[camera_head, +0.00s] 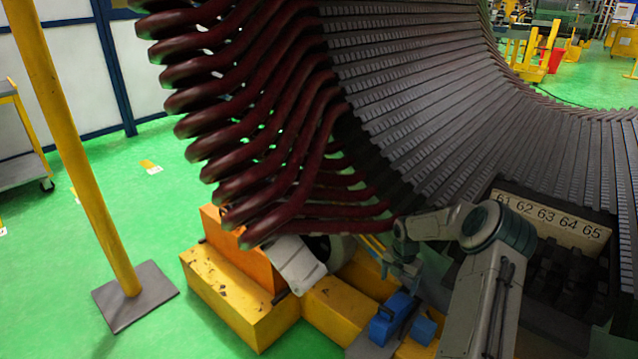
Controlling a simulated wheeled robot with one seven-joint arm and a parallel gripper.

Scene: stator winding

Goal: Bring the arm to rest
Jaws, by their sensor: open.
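My grey arm rises from the lower right of the head view, bends at a dark-ringed joint and reaches left along the lower front of the large stator (430,90). My gripper (406,284) is at the end of it, pointing down, small and partly lost against the grey behind it. It looks open, and I see nothing held in it. Just below it a blue block-like object (389,318) sits on a grey surface. I cannot tell whether the gripper touches it. A second, smaller blue piece (423,330) is to its right.
Dark red coil ends (270,120) jut out left of the stator, close above my gripper. A yellow base (235,290) stands below. A plate numbered 61 to 65 (550,217) is behind my arm. A yellow post (80,150) stands left. Green floor (130,200) there is mostly clear.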

